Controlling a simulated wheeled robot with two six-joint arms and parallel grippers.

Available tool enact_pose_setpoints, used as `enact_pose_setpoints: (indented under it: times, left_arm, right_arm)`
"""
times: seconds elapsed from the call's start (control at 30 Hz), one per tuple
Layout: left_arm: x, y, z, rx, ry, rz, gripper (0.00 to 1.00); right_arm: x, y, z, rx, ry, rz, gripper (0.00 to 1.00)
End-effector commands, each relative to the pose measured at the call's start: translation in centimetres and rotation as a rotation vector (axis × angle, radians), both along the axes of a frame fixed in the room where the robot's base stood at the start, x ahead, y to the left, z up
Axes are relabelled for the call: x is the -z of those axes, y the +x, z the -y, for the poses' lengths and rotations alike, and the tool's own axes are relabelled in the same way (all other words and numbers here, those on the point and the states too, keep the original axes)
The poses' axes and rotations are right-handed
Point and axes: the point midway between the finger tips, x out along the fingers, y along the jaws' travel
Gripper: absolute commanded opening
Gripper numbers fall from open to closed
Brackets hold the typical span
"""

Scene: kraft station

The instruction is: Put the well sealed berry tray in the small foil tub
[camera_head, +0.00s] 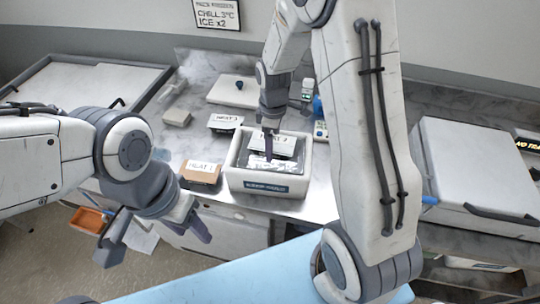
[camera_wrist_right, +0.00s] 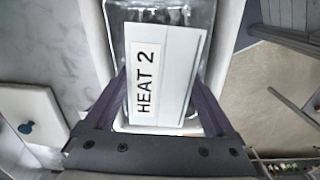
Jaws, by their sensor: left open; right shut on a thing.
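My right gripper (camera_head: 268,148) is shut on a tray with a white lid (camera_wrist_right: 172,65) marked "HEAT 2", which lies between the two fingers in the right wrist view. In the head view this tray (camera_head: 284,145) is over a white-rimmed tub (camera_head: 268,188) with a dark blue label on its front. The tub's inside (camera_wrist_right: 208,15) looks silvery. I cannot tell whether the tray touches the bottom. Its contents and seal are not clear. My left gripper (camera_head: 155,235) is open and empty, low at the left in front of the counter.
A brown tray (camera_head: 200,180) marked "HEAT" stands left of the tub, and another labelled tray (camera_head: 225,123) behind it. A white board with a dark knob (camera_head: 232,90) lies at the back. A large white lidded box (camera_head: 475,170) stands right. An orange bin (camera_head: 88,220) is low left.

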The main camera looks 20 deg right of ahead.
Motion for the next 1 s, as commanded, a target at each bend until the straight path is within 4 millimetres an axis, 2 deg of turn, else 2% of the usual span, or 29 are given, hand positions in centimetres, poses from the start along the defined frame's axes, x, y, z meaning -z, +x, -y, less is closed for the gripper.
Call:
enact_pose_setpoints:
  times: [0.1,0.27,0.5,0.97,1.0]
  left_arm:
    - [-0.7,0.0,0.0,0.000,0.000,0.000,0.50]
    - [-0.9,0.0,0.0,-0.001,0.000,0.000,0.50]
    - [-1.8,0.0,0.0,-0.001,0.000,0.000,0.50]
    - [-1.4,0.0,0.0,0.000,0.000,0.000,0.50]
    - [-1.5,0.0,0.0,0.000,0.000,0.000,0.50]
  right_arm:
    - [2.0,0.0,-0.2,-0.003,0.001,-0.004,0.25]
    - [3.5,0.0,-0.2,-0.003,0.000,-0.002,0.25]
    - [6.8,0.0,-0.1,-0.001,0.000,-0.002,0.25]
    - [7.9,0.0,0.0,0.001,0.000,0.001,0.25]
    - [7.7,0.0,0.0,0.001,0.000,0.001,1.00]
